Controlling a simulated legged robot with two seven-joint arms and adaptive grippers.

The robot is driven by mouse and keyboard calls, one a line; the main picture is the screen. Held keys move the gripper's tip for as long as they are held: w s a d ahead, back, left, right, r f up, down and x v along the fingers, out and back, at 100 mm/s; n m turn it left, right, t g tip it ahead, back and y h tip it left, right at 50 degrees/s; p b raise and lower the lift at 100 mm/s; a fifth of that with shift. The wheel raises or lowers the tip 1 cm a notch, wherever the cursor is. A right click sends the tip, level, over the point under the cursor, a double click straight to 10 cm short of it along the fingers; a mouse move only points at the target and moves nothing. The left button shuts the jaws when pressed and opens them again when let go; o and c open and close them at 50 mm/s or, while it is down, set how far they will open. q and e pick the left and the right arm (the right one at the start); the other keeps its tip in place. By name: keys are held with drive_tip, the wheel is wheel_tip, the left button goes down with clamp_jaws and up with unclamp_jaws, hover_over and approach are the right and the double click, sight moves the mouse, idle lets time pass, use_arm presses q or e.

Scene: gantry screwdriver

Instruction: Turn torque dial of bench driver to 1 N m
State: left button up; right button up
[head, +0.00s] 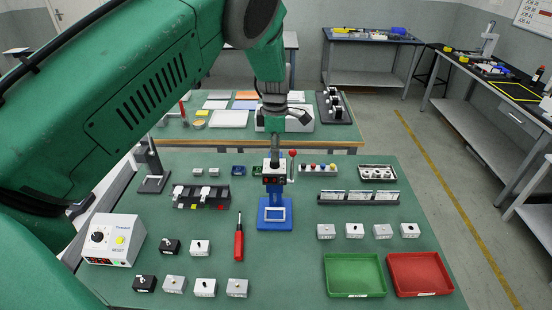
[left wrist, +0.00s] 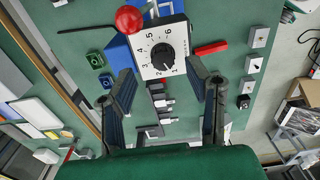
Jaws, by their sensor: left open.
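The bench driver (head: 275,213) stands on the green table, with a blue base and a red-ball lever (head: 292,154). In the left wrist view its white dial plate (left wrist: 146,70) carries numbers around the black torque dial (left wrist: 163,54). The red lever ball (left wrist: 129,19) is beside the plate. The dial's pointer is too small to read surely; the figures 1 and 2 lie on the side towards my gripper. My left gripper (left wrist: 159,72) is open, its fingers apart on either side of the dial plate with nothing between them. In the head view the gripper (head: 275,145) is above the driver.
A white control box (head: 112,240) with a black knob is at front left. A red-handled screwdriver (head: 239,239) lies left of the driver. Small switch boxes (head: 204,287) stand in front. Green (head: 354,275) and red (head: 420,273) trays are at front right.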

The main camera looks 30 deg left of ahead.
use_arm(q)
wheel_tip(320, 180, up, 8)
drive_tip(key=shift+w, duration=0.1)
idle(0.4)
drive_tip(key=shift+f, duration=0.1)
